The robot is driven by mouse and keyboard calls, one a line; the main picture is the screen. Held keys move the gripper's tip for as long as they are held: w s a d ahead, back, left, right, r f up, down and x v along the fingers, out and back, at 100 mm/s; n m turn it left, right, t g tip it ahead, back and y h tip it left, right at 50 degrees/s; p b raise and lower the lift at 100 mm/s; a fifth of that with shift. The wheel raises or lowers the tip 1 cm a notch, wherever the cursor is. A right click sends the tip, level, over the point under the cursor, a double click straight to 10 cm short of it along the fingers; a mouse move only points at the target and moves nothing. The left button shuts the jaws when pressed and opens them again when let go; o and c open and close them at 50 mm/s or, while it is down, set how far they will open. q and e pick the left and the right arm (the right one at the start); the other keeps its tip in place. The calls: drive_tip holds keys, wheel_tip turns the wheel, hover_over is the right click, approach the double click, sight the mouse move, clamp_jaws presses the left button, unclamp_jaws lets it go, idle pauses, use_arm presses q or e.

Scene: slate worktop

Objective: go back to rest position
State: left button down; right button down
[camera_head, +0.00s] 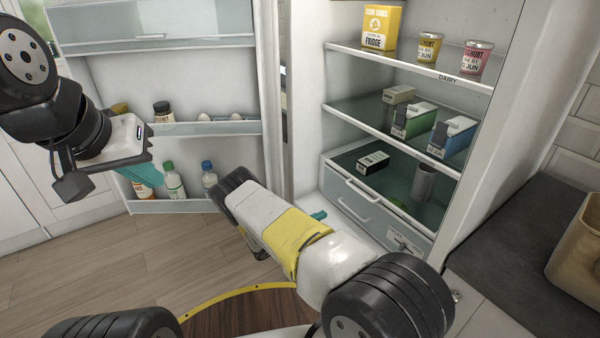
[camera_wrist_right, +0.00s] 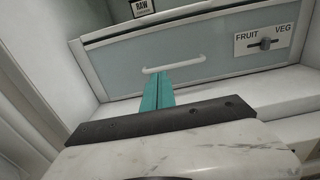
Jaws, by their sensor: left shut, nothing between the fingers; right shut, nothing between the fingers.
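My left gripper (camera_head: 145,174) is at the left in the head view, with teal fingers shut and empty in front of the open fridge door's lower shelf. My right gripper (camera_head: 318,215) is mostly hidden behind its own arm in the head view; only a bit of teal shows. In the right wrist view its teal fingers (camera_wrist_right: 157,92) are shut with nothing between them. They point at the white handle (camera_wrist_right: 173,65) of the fridge drawer (camera_wrist_right: 215,65). I cannot tell whether the fingertips touch the handle. The drawer also shows in the head view (camera_head: 347,202).
The fridge door (camera_head: 205,85) stands open at the left, holding bottles and eggs. Fridge shelves (camera_head: 400,62) hold a yellow box (camera_head: 380,27), yogurt cups and cartons. A dark worktop (camera_head: 520,235) with a tan container (camera_head: 580,250) is at the right. The wooden floor (camera_head: 120,265) is open.

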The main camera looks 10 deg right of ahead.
drive_tip(key=s+r+m+g+y, duration=0.4)
drive_tip(key=r+m, duration=0.3)
drive_tip(key=r, duration=0.6)
drive_tip(key=s+r+m+g+y, duration=0.4)
drive_tip(key=s+r+m, duration=0.15)
drive_tip(key=r, duration=0.65)
drive_tip(key=s+a+r+m+t+y, duration=0.3)
drive_tip(key=s+a+r+m+y, duration=0.1)
drive_tip(key=s+r, duration=0.7)
drive_tip(key=s+a+r+m+t+y, duration=0.4)
drive_tip(key=s+a+r+m+y, duration=0.1)
drive_tip(key=s+r, duration=0.6)
drive_tip(key=shift+s+a+y, duration=0.15)
drive_tip(key=shift+a+y, duration=0.5)
drive_tip(key=shift+y, duration=0.25)
